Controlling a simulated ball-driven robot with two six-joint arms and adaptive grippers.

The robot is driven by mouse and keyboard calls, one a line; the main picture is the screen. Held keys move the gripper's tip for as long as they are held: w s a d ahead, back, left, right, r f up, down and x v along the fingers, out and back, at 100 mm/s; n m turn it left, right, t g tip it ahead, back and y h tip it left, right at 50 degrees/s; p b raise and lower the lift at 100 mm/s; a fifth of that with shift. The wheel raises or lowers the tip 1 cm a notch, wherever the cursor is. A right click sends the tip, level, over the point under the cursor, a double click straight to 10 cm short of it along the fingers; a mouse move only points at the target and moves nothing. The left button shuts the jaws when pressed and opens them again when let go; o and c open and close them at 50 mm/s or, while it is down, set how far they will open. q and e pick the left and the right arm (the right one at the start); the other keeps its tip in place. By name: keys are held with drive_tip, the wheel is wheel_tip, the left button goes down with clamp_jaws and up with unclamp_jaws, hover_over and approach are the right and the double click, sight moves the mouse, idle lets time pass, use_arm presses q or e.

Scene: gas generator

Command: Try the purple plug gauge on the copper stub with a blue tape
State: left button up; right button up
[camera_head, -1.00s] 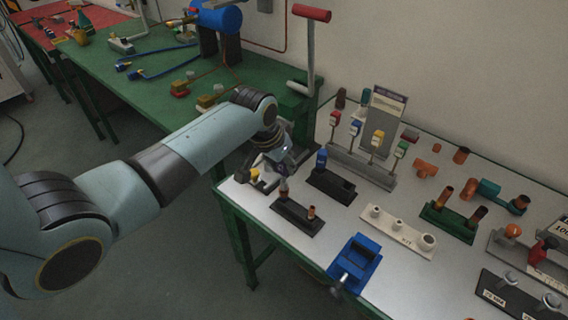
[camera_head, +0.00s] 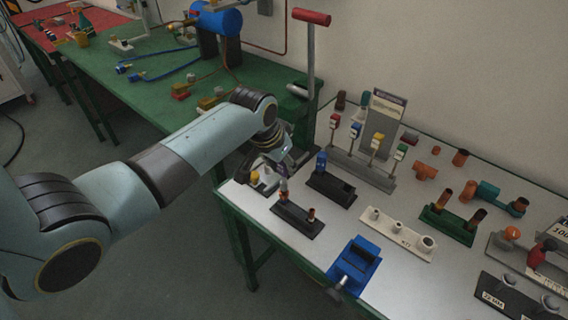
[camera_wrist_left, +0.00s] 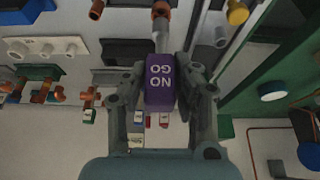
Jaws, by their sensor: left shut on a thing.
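My left gripper (camera_head: 284,166) is shut on the purple plug gauge (camera_wrist_left: 160,82), a purple block marked NO GO in the left wrist view. The gauge's grey pin (camera_wrist_left: 161,36) points at a copper stub (camera_wrist_left: 161,10); they line up closely, and I cannot tell whether they touch. In the head view, a black holder (camera_head: 298,222) carries two copper stubs, one under the gripper (camera_head: 283,196) and one to its right (camera_head: 311,214). The gripper hides most of the gauge in the head view. I cannot make out a blue tape on either stub. My right gripper is not in view.
A black block with a blue-topped piece (camera_head: 321,161) stands just right of the gripper. A white holder (camera_head: 400,237), a blue clamp (camera_head: 352,262) and a green holder (camera_head: 447,222) with copper stubs lie farther right. A yellow-topped piece (camera_wrist_left: 237,12) is close by.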

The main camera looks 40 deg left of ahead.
use_arm(q)
drive_tip(key=shift+f, duration=0.15)
drive_tip(key=shift+f+b, duration=0.4)
drive_tip(key=shift+f, duration=0.05)
idle(0.6)
drive_tip(key=shift+r+p, duration=0.45)
drive_tip(key=shift+r, duration=0.25)
drive_tip(key=shift+r, duration=1.95)
drive_tip(key=shift+w, duration=0.1)
